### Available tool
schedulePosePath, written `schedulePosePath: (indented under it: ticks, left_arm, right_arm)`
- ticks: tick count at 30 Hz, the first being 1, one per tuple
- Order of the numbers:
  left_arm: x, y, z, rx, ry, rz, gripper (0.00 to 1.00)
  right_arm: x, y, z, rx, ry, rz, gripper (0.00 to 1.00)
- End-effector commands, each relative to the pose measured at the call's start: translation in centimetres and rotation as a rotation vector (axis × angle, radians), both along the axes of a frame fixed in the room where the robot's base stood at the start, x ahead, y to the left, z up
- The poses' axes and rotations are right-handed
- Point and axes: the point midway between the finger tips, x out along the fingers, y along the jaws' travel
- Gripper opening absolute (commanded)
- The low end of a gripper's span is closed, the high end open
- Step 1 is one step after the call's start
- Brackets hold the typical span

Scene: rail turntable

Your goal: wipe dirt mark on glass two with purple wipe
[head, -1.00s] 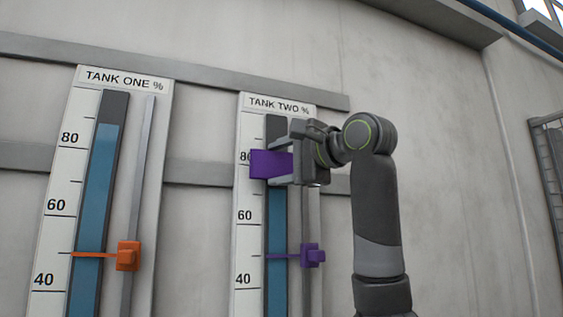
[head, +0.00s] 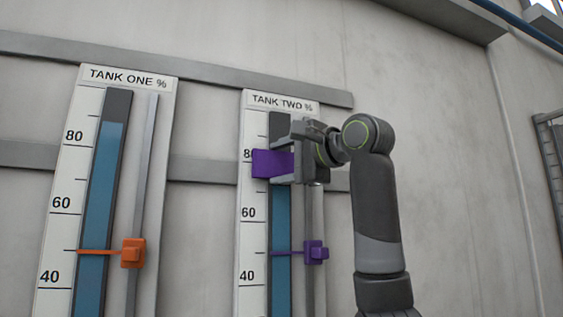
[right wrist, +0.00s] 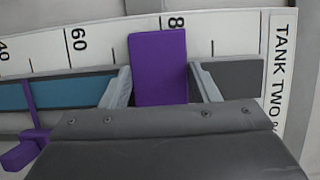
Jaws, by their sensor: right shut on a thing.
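The purple wipe (head: 272,164) is a flat block held in my right gripper (head: 291,162). It lies across the glass of tank two (head: 280,215), near the 80 mark. In the right wrist view the wipe (right wrist: 159,68) stands between the two fingers (right wrist: 160,88), covering part of the glass and reaching onto the scale. I cannot tell whether it touches the glass. No dirt mark shows; the wipe and gripper hide part of the glass. The left gripper is not in view.
The tank one gauge (head: 164,85) stands to the left, with an orange slider (head: 132,253). A purple slider (head: 315,252) sits on tank two's rail below my gripper. Grey horizontal rails (head: 215,75) run behind the gauges.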

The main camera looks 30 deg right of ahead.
Motion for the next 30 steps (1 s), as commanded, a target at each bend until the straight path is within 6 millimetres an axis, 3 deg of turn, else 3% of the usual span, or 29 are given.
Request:
schedulePosePath:
  ticks: [15,22,30]
  left_arm:
    - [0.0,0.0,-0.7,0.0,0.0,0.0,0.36]
    - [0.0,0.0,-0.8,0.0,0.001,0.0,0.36]
    - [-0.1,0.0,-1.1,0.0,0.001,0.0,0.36]
  right_arm:
    - [-1.1,-3.6,0.0,0.001,-0.002,0.0,0.37]
    - [-0.7,-3.3,0.0,-0.001,-0.002,0.001,0.37]
    - [0.0,-1.2,0.0,0.0,0.0,0.003,0.37]
